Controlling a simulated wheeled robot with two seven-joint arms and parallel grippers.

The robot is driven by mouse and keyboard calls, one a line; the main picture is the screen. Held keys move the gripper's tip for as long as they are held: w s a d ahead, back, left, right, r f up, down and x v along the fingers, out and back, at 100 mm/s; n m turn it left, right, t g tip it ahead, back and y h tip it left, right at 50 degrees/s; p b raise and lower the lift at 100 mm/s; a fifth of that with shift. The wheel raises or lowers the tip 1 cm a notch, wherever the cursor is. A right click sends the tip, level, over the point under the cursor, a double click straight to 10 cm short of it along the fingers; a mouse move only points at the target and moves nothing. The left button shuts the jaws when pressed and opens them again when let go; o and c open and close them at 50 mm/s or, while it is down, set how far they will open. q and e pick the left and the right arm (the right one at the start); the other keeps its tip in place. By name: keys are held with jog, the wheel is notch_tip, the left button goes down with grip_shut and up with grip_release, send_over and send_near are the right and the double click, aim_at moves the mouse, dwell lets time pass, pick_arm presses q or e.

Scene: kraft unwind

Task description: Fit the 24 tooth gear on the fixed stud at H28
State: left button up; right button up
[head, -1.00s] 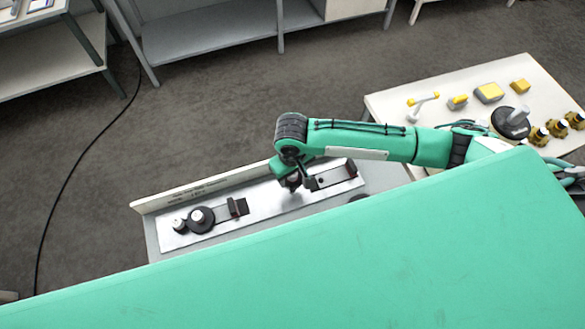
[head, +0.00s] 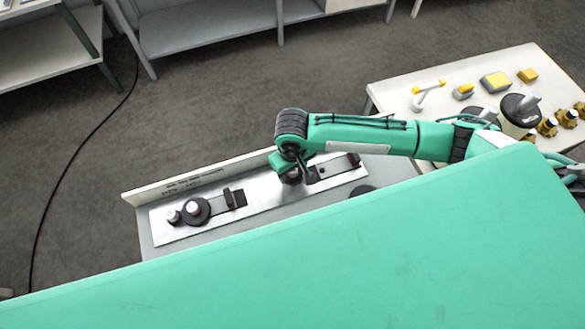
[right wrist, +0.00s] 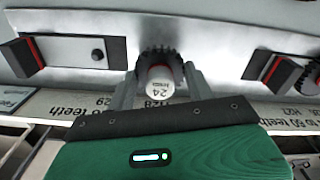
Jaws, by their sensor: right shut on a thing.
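My right gripper (right wrist: 160,85) is shut on the white hub of the 24 tooth gear (right wrist: 160,74), which is marked "24". The gear's dark toothed rim (right wrist: 152,56) is just beyond the fingertips, against or very close to the metal plate (right wrist: 210,30). The "H28" label (right wrist: 158,104) is in line with it. The stud is hidden behind the gear, and I cannot tell whether the gear is around it. In the head view my right gripper (head: 294,178) is over the plate, largely hidden by its own arm. My left gripper is not in view.
Dark blocks with red edges (right wrist: 26,56) (right wrist: 276,72) stand on both sides of the gear. Another dark gear (right wrist: 302,72) is at the right. A side table (head: 395,98) holds several yellow parts.

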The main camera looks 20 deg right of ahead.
jog(key=shift+f, duration=0.15)
jog(key=shift+f+b, duration=0.3)
jog(key=shift+f, duration=0.8)
jog(key=shift+f, duration=0.25)
jog(key=o, duration=1.4)
notch_tip(320, 180, up, 12)
jog(key=b, duration=0.3)
jog(key=shift+r, duration=0.95)
jog(key=shift+f, duration=0.1)
